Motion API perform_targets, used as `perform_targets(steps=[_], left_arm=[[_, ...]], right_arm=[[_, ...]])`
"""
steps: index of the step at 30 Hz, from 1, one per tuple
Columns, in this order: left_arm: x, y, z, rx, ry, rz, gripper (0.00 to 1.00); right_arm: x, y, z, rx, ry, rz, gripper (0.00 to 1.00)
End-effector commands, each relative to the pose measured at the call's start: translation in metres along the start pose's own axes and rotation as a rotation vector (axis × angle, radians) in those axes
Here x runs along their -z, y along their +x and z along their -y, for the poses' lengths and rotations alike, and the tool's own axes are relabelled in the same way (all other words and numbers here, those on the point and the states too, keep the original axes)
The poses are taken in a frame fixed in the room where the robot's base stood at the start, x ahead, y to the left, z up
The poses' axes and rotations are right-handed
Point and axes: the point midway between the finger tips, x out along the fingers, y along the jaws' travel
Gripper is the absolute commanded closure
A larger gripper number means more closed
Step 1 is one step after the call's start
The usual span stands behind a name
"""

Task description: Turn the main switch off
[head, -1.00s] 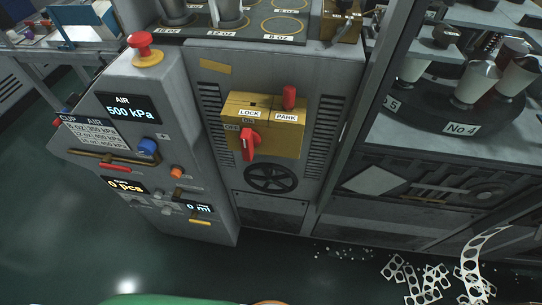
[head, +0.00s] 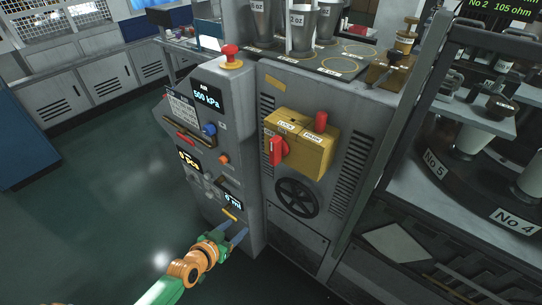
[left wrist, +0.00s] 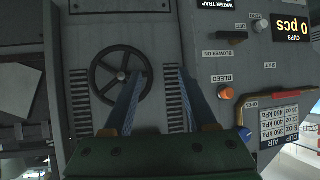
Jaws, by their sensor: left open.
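The main switch is a red rotary handle (head: 278,151) on the left part of the front of a yellow box (head: 309,148). The box is on the machine's grey front panel and has LOCK and PARK labels on top. The handle stands roughly upright; the small lettering beside it is hard to read. My left gripper (head: 238,238) is low in front of the machine, below and left of the box, open and empty. In the left wrist view its two blue fingers (left wrist: 158,88) are spread apart in front of the panel with the black handwheel. My right gripper is not in view.
A black handwheel (head: 297,198) is below the yellow box. A control console (head: 215,125) with a red mushroom button (head: 230,55), knobs and displays juts out at left. A red peg (head: 320,121) stands on the box. Floor (head: 110,200) at left is clear.

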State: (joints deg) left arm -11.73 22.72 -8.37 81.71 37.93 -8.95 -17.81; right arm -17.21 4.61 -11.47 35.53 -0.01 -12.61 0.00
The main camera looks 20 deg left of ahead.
Motion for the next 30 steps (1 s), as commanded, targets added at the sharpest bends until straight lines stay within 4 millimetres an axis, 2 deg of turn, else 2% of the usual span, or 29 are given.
perform_targets(steps=[1, 6, 9, 11, 14, 21, 24, 30], left_arm=[[0.028, -0.001, 0.000, -0.014, 0.007, -0.066, 0.43], [0.136, -0.022, -0.012, -0.095, 0.027, -0.321, 0.43], [0.190, -0.045, -0.026, -0.157, 0.041, -0.454, 0.43], [0.211, -0.057, -0.034, -0.186, 0.048, -0.508, 0.43], [0.227, -0.063, -0.040, -0.207, 0.051, -0.545, 0.43], [0.251, -0.026, -0.049, -0.207, 0.049, -0.547, 0.43], [0.256, -0.014, -0.052, -0.206, 0.049, -0.545, 0.43], [0.260, -0.006, -0.054, -0.207, 0.051, -0.543, 0.43]], right_arm=[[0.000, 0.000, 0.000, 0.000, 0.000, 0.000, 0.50], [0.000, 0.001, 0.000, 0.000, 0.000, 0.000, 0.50], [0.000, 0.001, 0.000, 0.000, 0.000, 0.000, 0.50], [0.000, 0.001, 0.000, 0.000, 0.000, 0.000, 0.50], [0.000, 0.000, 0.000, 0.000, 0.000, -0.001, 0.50], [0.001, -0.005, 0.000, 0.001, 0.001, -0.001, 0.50], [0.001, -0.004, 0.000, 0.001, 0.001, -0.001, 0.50], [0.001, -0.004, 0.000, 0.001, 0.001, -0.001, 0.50]])
